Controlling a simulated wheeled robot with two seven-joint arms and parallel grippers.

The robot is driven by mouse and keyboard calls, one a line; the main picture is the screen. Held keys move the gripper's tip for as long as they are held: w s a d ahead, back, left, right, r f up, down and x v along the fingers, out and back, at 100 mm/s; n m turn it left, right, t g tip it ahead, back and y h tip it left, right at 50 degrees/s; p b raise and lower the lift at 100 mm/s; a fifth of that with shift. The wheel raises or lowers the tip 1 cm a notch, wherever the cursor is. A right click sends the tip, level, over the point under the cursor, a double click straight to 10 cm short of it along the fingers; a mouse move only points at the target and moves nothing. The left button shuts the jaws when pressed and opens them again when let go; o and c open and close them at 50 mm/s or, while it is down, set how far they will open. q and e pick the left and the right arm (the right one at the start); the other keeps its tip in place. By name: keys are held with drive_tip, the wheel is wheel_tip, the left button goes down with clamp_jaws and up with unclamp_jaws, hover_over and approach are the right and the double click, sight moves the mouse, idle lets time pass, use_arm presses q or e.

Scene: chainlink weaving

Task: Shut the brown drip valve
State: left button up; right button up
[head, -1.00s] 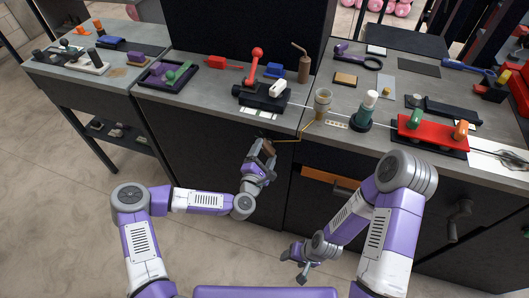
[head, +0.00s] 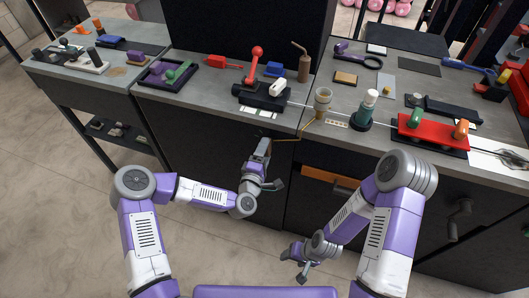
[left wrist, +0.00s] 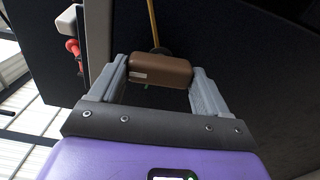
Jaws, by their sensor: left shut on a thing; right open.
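The brown drip valve (left wrist: 160,70) has a block-shaped handle, seen clearly in the left wrist view. It sits on a thin brass pipe (head: 300,137) that runs down the black cabinet front from the bench top. My left gripper (left wrist: 159,82) is shut on this brown handle, one grey finger at each end. In the head view my left gripper (head: 264,148) is at the cabinet front below the bench edge, and its fingers mostly hide the handle. My right gripper (head: 292,266) is open and empty, low in front of the cabinet.
A clear cup (head: 322,101) stands at the bench edge above the pipe. A black base with a red-knobbed lever (head: 257,68) is behind. The floor at left is clear.

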idle(0.3)
use_arm(q)
drive_tip(key=o, duration=1)
drive_tip(key=v, duration=0.7)
drive_tip(key=shift+s+a+p, duration=0.15)
drive_tip(key=shift+s+p, duration=0.1)
drive_tip(key=shift+p, duration=0.15)
